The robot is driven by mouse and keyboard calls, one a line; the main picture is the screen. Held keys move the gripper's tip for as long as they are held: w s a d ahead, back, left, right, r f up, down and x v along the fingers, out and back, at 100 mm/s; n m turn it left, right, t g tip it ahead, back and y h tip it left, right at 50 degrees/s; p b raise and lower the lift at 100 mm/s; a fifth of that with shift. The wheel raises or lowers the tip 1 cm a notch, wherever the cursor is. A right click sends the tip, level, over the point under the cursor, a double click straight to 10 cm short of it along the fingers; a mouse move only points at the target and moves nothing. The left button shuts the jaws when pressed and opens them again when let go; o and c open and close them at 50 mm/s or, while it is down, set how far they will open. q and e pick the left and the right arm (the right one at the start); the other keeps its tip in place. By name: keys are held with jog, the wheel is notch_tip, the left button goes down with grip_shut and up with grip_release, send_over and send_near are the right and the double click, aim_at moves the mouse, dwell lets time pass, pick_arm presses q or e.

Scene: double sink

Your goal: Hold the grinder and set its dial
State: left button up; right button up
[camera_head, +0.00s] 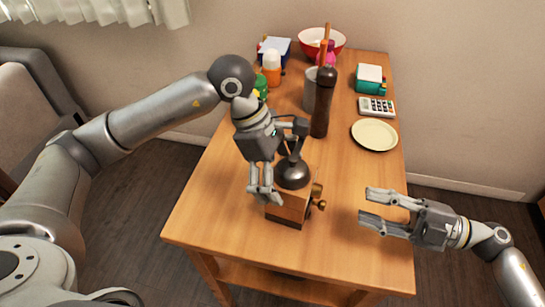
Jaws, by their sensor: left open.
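The grinder stands near the front middle of the wooden table, with a wooden box body (287,211), a dark metal dome (293,172) on top and a brass knob on its right side. A dark crank rises from the dome, partly hidden by my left gripper. My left gripper (279,160) is open and reaches down over the grinder's left side, its fingers near the dome and body. I cannot tell whether it touches. My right gripper (363,207) is open and empty, to the right of the grinder, fingers pointing left at it. The dial cannot be told apart clearly.
A tall dark pepper mill (322,103) stands behind the grinder. A cream plate (374,135), a calculator (377,107) and a teal box (370,78) lie at the right. Bottles, a grey cup and a red bowl (335,45) crowd the back. The table's front is clear.

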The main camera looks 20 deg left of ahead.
pick_arm(q)
jog(key=shift+x, duration=0.85)
jog(key=c, duration=1.2)
jog(key=o, duration=0.6)
jog(key=c, duration=0.5)
